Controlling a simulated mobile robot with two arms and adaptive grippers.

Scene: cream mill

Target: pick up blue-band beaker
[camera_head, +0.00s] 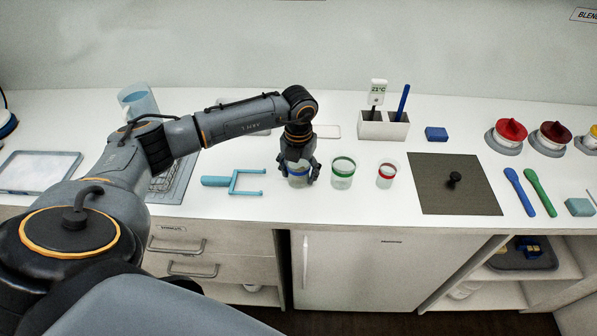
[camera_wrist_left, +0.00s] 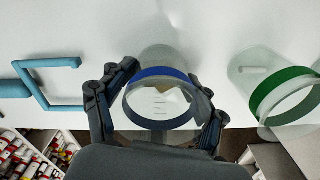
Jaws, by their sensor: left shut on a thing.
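The blue-band beaker (camera_head: 298,174) stands on the white counter under my left gripper (camera_head: 298,176). It is clear, with a dark blue band near its rim. In the left wrist view the beaker (camera_wrist_left: 160,98) sits between the two dark fingers of the left gripper (camera_wrist_left: 157,108), which are shut on its sides. I cannot tell whether its base is off the counter. A green-band beaker (camera_head: 343,172) stands just right of it, and it also shows in the left wrist view (camera_wrist_left: 284,96). My right gripper is not in view.
A red-band beaker (camera_head: 386,175) stands further right, beside a dark mat (camera_head: 455,190) with a black knob. A blue two-pronged tool (camera_head: 234,181) lies left of the gripper. A white holder (camera_head: 383,126) stands behind. The counter's front edge is close.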

